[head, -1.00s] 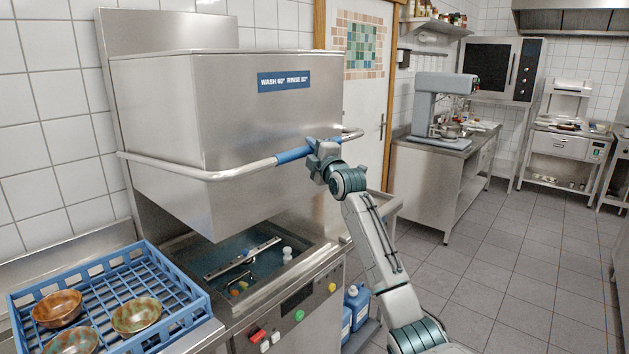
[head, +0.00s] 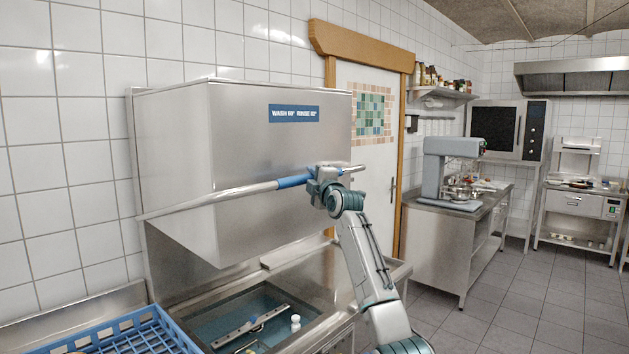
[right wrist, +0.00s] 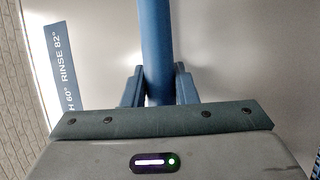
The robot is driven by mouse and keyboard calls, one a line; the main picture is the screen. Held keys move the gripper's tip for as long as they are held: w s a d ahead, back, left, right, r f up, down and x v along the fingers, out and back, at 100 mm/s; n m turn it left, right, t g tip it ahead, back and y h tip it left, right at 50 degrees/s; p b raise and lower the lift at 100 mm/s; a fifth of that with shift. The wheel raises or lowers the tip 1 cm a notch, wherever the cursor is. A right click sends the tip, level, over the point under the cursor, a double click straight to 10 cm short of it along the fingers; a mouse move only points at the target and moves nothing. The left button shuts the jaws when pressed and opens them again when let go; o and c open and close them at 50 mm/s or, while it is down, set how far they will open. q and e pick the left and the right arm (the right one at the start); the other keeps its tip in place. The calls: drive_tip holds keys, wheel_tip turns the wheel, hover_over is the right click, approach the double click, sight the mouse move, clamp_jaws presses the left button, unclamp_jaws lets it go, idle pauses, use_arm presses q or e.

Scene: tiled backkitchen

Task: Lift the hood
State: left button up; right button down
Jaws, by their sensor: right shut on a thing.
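The stainless steel dishwasher hood (head: 245,150) stands raised above the wash basin (head: 215,312), with a wide gap under its lower edge. A bar handle (head: 225,194) runs across its front, with a blue grip sleeve (head: 294,181). My right gripper (head: 318,180) is at the right part of the bar, shut on the handle. In the right wrist view the blue sleeve (right wrist: 155,45) passes between the two fingers (right wrist: 157,88). A blue label (head: 294,114) is on the hood's front. My left gripper is not in view.
A blue dish rack (head: 130,335) is at the lower left beside the basin. A spray arm (head: 250,325) and a small white item (head: 295,322) are in the basin. A steel counter with a mixer (head: 448,170) stands at the right. The tiled floor (head: 510,305) there is clear.

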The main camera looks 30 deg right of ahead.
drive_tip(key=shift+s+r, duration=0.15)
drive_tip(key=shift+r, duration=0.8)
drive_tip(key=c, duration=1.1)
unclamp_jaws()
drive_tip(key=shift+c, duration=0.2)
drive_tip(key=shift+w+a+f, duration=0.15)
drive_tip(key=shift+w+f, duration=0.05)
drive_tip(key=shift+f, duration=0.05)
drive_tip(key=shift+f, duration=0.1)
drive_tip(key=shift+s+f+b, duration=0.25)
drive_tip(key=shift+s+b, duration=0.15)
drive_tip(key=s+f+b, duration=0.1)
drive_tip(key=s+b, duration=0.4)
drive_tip(key=s, duration=0.5)
drive_tip(key=shift+a+f, duration=0.2)
drive_tip(key=shift+a, duration=0.1)
drive_tip(key=shift+w, duration=0.1)
